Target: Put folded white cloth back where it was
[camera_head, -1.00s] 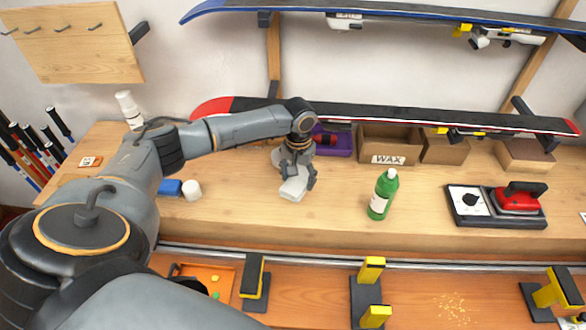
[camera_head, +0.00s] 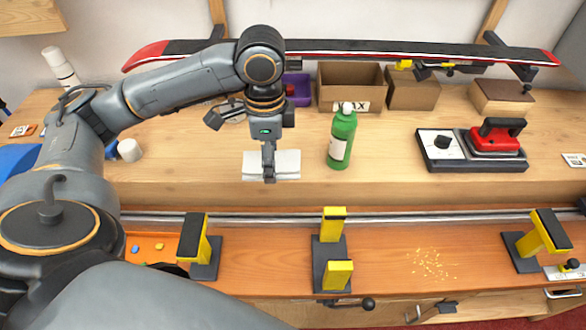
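The folded white cloth (camera_head: 286,164) is near the middle of the wooden bench top (camera_head: 200,172), left of the green bottle (camera_head: 342,138). My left gripper (camera_head: 269,178) points down at it, seen edge-on, with a finger in front of the cloth's middle. The second finger is hidden, so I cannot tell whether the fingers are closed on the cloth. I also cannot tell whether the cloth rests on the bench or is slightly above it. My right gripper is not in view.
A cardboard wax box (camera_head: 350,88) and purple bin (camera_head: 297,88) stand behind. A red iron (camera_head: 495,138) sits on a base at right. Yellow-topped ski vises (camera_head: 333,250) line the front.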

